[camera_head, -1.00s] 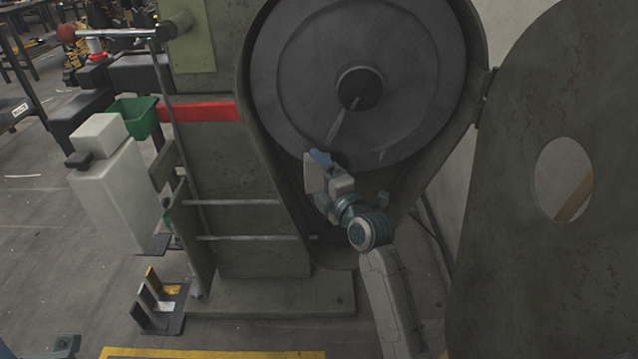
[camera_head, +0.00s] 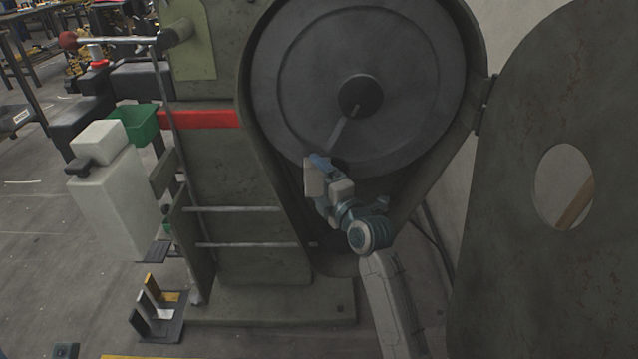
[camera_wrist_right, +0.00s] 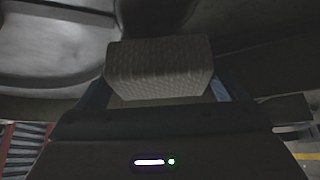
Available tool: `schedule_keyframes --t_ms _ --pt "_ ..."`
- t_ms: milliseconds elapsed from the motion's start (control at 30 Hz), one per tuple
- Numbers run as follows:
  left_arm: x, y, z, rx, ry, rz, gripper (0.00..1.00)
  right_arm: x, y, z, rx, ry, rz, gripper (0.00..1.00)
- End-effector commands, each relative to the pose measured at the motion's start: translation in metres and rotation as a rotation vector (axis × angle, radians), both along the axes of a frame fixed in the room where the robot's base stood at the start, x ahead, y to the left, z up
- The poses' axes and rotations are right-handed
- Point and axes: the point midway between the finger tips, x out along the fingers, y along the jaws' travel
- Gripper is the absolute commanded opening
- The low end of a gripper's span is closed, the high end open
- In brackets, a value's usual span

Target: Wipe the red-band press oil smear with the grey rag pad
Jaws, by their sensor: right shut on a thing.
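The press with the red band (camera_head: 199,119) stands in the middle of the head view, its large grey wheel (camera_head: 420,95) exposed. My right gripper (camera_head: 317,163) is at the wheel's lower left edge, in front of the housing. In the right wrist view, the grey rag pad (camera_wrist_right: 160,70) is held between my right fingers, with its textured face showing. A pale streak (camera_head: 343,130) runs from the hub down toward the gripper. I cannot tell whether it is the oil smear, or whether the pad touches the wheel.
An open guard door (camera_head: 520,250) with a round hole fills the right side. Left of the press are a green bin (camera_head: 138,123), a pale cabinet (camera_head: 115,205) and a floor stand with upright plates (camera_head: 157,315). Two horizontal rods (camera_head: 245,244) cross the press's lower front.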

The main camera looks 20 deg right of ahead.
Motion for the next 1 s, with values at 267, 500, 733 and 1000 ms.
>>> schedule_keyframes --t_ms 267,500,733,1000 --pt "0.000 0.000 -0.002 0.000 -0.002 0.000 0.00 0.006 -0.002 0.000 0.000 -0.001 0.000 0.72" --pt "0.000 0.000 -0.003 -0.001 -0.002 0.000 0.00 0.010 -0.003 0.000 0.000 -0.001 0.000 0.72" --pt "0.000 0.000 -0.004 -0.001 -0.002 0.000 0.00 0.013 -0.004 0.000 0.000 0.000 0.000 0.72" --pt "0.000 0.000 -0.005 -0.001 -0.002 0.000 0.00 0.007 -0.023 0.000 -0.003 -0.001 -0.001 0.72"
